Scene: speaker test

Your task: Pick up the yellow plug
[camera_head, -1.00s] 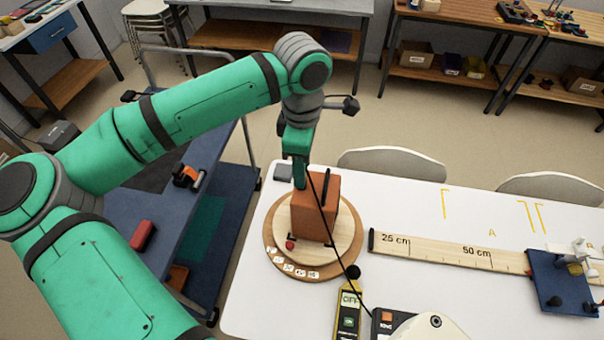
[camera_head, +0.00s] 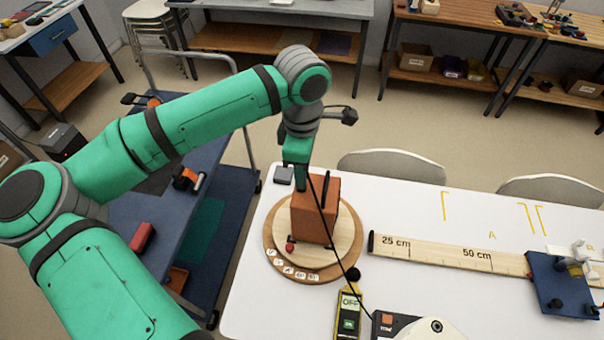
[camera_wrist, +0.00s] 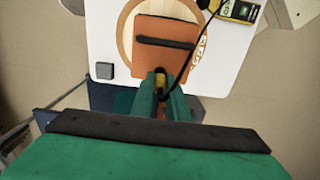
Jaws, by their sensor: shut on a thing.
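My gripper (camera_wrist: 160,88) is shut on the yellow plug (camera_wrist: 160,82), of which only a small yellow and black part shows between the fingers in the wrist view. A black cable (camera_wrist: 187,72) runs up from there. In the head view, my gripper (camera_head: 299,180) is beside the left side of the orange speaker box (camera_head: 315,218), and the plug is hidden. The box stands on a round wooden turntable (camera_head: 272,240). The black cable (camera_head: 328,230) passes in front of the box towards a black and white device (camera_head: 388,325).
A small grey block (camera_head: 284,175) lies at the white table's (camera_head: 250,305) left corner. A yellow meter reading OFF (camera_head: 348,312) and a wooden ruler (camera_head: 445,250) lie to the right. A blue cart (camera_head: 235,215) stands left of the table. Two chairs (camera_head: 392,163) (camera_head: 550,187) are behind it.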

